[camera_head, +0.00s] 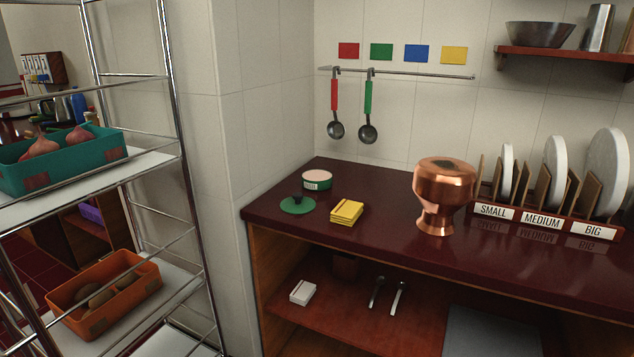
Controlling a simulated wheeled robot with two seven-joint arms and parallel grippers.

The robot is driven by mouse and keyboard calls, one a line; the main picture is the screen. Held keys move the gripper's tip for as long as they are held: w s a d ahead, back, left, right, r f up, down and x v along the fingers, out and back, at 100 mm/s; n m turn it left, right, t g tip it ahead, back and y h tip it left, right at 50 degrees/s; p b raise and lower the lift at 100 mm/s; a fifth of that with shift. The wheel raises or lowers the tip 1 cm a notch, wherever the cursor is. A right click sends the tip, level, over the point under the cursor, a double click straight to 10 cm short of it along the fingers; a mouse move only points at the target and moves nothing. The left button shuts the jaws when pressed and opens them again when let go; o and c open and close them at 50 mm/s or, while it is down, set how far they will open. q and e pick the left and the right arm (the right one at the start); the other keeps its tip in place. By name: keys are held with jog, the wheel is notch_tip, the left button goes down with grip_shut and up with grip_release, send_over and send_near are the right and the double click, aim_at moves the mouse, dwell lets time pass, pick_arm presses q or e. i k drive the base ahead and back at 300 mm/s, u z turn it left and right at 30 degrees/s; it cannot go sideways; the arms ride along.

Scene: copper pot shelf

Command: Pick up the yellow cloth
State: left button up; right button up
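The yellow cloth (346,212) lies folded in a small stack on the dark red countertop (390,255), near its front left part. It is right of a green round disc with a dark knob and left of the copper pot. Nothing covers it. Neither of my grippers shows in the head view.
A copper pot (443,195), a green tin (316,179) and a green disc (297,204) stand near the cloth. A plate rack (541,220) stands at right. A metal shelf rack (178,120) is at left. Ladles hang from a rail (420,75). Counter between cloth and pot is clear.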

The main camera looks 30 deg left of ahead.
aim_at(347, 212)
jog(key=z, duration=0.05)
jog(key=k, duration=0.5)
jog(key=u, duration=0.85)
jog(key=i, duration=0.85)
